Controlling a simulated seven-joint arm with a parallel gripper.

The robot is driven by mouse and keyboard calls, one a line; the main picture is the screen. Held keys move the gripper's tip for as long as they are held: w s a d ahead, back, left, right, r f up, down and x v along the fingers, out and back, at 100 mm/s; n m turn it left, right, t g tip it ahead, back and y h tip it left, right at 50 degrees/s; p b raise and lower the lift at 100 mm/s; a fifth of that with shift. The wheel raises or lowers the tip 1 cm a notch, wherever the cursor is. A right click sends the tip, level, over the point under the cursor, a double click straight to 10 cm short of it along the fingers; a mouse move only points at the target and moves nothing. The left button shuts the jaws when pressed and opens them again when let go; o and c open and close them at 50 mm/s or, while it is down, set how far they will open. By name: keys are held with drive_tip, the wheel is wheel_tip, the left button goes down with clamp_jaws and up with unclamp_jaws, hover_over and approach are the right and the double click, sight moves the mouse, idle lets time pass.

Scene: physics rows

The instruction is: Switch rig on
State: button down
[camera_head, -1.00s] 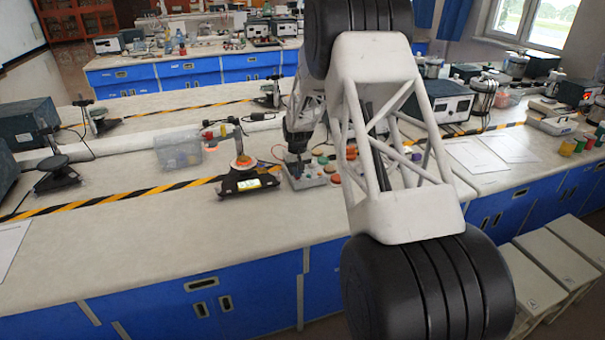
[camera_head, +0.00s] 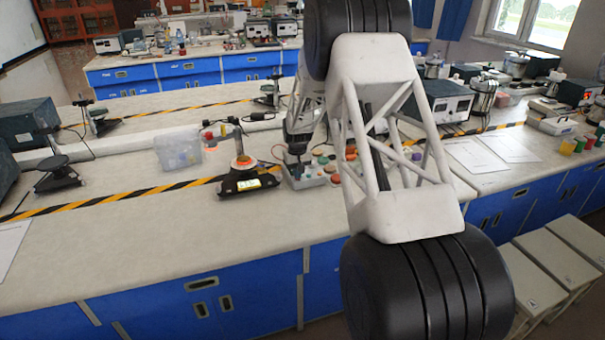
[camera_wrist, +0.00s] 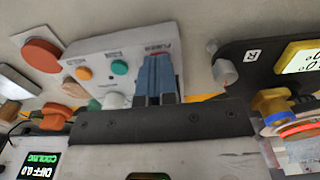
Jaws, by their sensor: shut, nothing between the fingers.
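A pale control box (camera_head: 312,181) stands on the bench just right of a black stand (camera_head: 250,186) with a glowing orange disc and a lit display. In the wrist view the box (camera_wrist: 100,62) carries an orange button (camera_wrist: 84,74), a green button (camera_wrist: 120,67) and a pale knob (camera_wrist: 114,100). Which part is the rig's switch I cannot tell. My gripper (camera_head: 298,160) is over the box. Its blue fingers (camera_wrist: 158,78) are shut and empty in the wrist view, in front of the box's face. They hide part of it; contact cannot be told.
A clear bin (camera_head: 178,152) stands left of the stand. Several coloured round pieces lie right of the box, partly behind my arm. A yellow-black stripe (camera_head: 150,193) crosses the bench. The front bench top (camera_head: 150,245) is clear.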

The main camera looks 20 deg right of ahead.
drive_tip(key=shift+r, duration=3.45)
drive_tip(key=shift+s+a+r, duration=0.1)
drive_tip(key=shift+s+r, duration=0.1)
drive_tip(key=shift+r, duration=0.05)
drive_tip(key=s+a+r+t, duration=0.1)
drive_tip(key=s+a+r, duration=0.3)
drive_tip(key=s+r, duration=0.8)
drive_tip(key=s+a+r, duration=0.4)
drive_tip(key=s+r, duration=0.4)
drive_tip(key=s, duration=0.7)
drive_tip(key=s+a, duration=0.2)
drive_tip(key=s, duration=1.4)
drive_tip(key=s+a+f+t, duration=0.1)
drive_tip(key=s+a, duration=0.1)
drive_tip(key=s, duration=1.4)
drive_tip(key=shift+a+t, duration=0.3)
